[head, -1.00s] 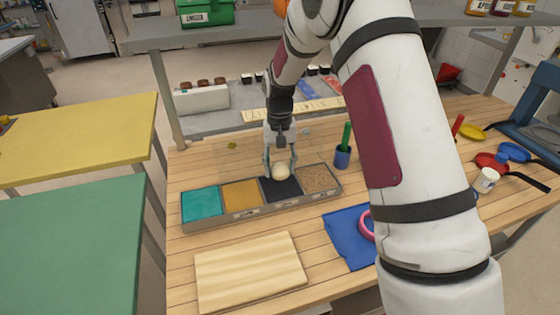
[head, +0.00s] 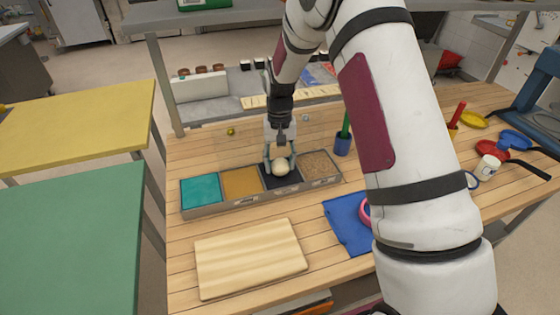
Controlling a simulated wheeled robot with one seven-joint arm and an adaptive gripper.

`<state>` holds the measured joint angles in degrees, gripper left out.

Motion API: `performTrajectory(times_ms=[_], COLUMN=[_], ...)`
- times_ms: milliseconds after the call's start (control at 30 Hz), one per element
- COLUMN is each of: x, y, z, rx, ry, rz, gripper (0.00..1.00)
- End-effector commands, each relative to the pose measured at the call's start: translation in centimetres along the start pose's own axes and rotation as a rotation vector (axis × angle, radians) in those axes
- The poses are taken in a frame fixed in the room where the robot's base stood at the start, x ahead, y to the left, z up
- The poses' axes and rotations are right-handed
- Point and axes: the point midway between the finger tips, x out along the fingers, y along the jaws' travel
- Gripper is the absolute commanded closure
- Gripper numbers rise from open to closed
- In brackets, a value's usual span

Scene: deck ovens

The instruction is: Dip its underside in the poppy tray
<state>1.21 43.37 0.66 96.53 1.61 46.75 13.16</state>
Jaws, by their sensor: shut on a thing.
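My gripper (head: 281,160) is shut on a pale, round dough ball (head: 282,167) and points down. The ball is over the dark, blue-black poppy compartment (head: 284,184), the third from the left in a long grey tray (head: 250,204). The ball overlaps the dark fill in the picture. Its underside is hidden, so I cannot tell whether it touches the seeds.
Beside the dark fill are teal (head: 200,190), mustard (head: 241,182) and tan grainy (head: 319,164) compartments. A wooden board (head: 250,258) and a blue cloth (head: 346,224) lie in front. A blue cup (head: 342,146) stands right of the tray.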

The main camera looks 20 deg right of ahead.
Motion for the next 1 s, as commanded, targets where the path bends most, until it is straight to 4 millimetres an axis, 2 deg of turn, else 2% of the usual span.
performTrajectory(times_ms=[1000], x=[0.79], y=[-0.01], z=[-0.12], rx=[0.000], ry=[0.000], rz=[0.000], gripper=[0.82])
